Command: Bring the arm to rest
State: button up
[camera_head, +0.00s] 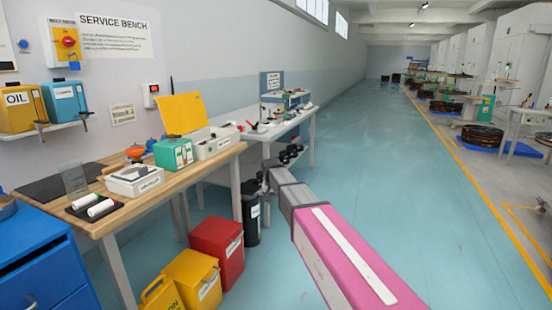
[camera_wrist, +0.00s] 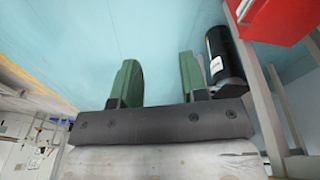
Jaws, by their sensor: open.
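My gripper (camera_wrist: 158,78) shows in the wrist view with its two green fingers apart. Nothing is between them, and the blue-green floor lies beyond. In the head view my arm, with its pink and grey links, reaches out over the floor beside the benches. Its far end is dark and small there, and the fingers cannot be made out.
A black bin (camera_wrist: 225,60) appears close beside the right finger in the wrist view. A red bin (camera_head: 217,250) and yellow bin (camera_head: 192,280) stand below the wooden bench (camera_head: 150,195). A white bench (camera_head: 285,125) stands beyond. The aisle floor (camera_head: 400,190) right is clear.

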jog(key=s+d+f, duration=0.4)
jog(key=s+d, duration=0.2)
jog(key=s, duration=0.3)
jog(key=s+d+f+n+g, duration=0.1)
jog(key=s+d+f, duration=0.4)
jog(key=s, duration=0.5)
jog(key=s+d+f+y, duration=0.1)
jog(key=s+d+f, duration=0.4)
jog(key=s+d, duration=0.3)
jog(key=shift+s+d, duration=0.2)
jog(key=shift+s, duration=0.5)
jog(key=shift+f, duration=0.1)
